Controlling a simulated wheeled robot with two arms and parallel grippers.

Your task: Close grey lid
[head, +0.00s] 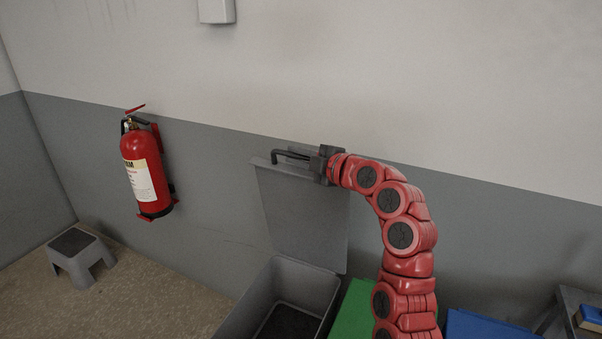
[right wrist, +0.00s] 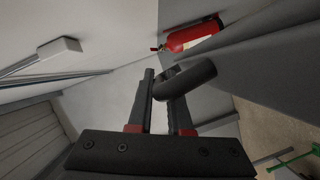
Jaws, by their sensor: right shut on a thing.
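The grey lid (head: 305,215) stands raised, nearly upright, at the back of an open grey bin (head: 255,300) in the head view. A dark bar handle (head: 290,153) runs along the lid's top edge. My right gripper (head: 314,161) is at the right end of this handle and shut on it. In the right wrist view the curved handle (right wrist: 188,78) lies between the two fingers of the gripper (right wrist: 163,105). My left gripper does not show.
A green bin lid (head: 352,312) and a blue one (head: 485,326) are right of the grey bin. A red fire extinguisher (head: 146,172) hangs on the wall at left. A grey step stool (head: 78,255) stands on the floor, with clear floor between it and the bin.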

